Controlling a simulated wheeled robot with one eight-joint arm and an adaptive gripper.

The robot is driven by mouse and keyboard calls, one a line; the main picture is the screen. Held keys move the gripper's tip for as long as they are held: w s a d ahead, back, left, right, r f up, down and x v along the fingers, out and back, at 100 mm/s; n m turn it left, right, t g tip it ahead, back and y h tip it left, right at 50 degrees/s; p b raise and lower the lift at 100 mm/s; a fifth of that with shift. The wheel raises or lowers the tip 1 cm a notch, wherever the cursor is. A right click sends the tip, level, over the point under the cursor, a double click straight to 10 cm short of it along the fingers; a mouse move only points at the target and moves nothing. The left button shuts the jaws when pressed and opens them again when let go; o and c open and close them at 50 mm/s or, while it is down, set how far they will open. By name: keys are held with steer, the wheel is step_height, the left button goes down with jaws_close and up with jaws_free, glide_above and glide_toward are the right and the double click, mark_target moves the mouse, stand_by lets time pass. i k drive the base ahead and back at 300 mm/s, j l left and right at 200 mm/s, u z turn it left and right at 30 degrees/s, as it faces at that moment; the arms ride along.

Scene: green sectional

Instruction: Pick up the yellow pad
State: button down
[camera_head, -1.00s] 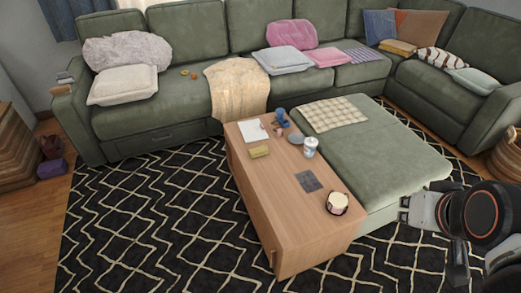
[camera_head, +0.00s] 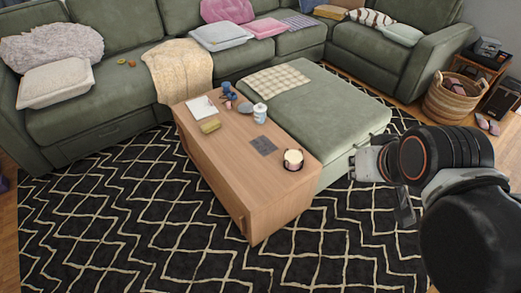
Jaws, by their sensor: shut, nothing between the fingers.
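A small yellow pad (camera_head: 210,126) lies on the wooden coffee table (camera_head: 222,161), near its left edge and just in front of a white sheet of paper. My gripper (camera_head: 356,164) is at the right of the view, beside the green ottoman and well to the right of the pad. It is shut and empty. Its fingertips are small in view, and the dark arm hides what lies behind it.
On the table are white paper (camera_head: 201,107), a blue object (camera_head: 229,92), a white cup (camera_head: 260,113), a dark square (camera_head: 263,146) and a round candle-like jar (camera_head: 293,159). The green ottoman (camera_head: 330,110) adjoins the table. Patterned rug (camera_head: 130,220) lies open in front.

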mark_target(207, 128)
steer(key=i+j+z, duration=0.1)
steer(key=j, duration=0.35)
steer(key=i+j, duration=0.25)
steer(key=j, duration=0.2)
steer(key=i+j+z, duration=0.15)
steer(key=j, duration=0.3)
steer(key=i+j, duration=0.15)
steer(key=j, duration=0.35)
steer(key=i+j+z, duration=0.15)
steer(key=j, duration=0.35)
steer(key=i+j, duration=0.1)
steer(key=j, duration=0.35)
steer(key=i+j+z, duration=0.15)
steer(key=j, duration=0.85)
steer(key=i+z, duration=0.05)
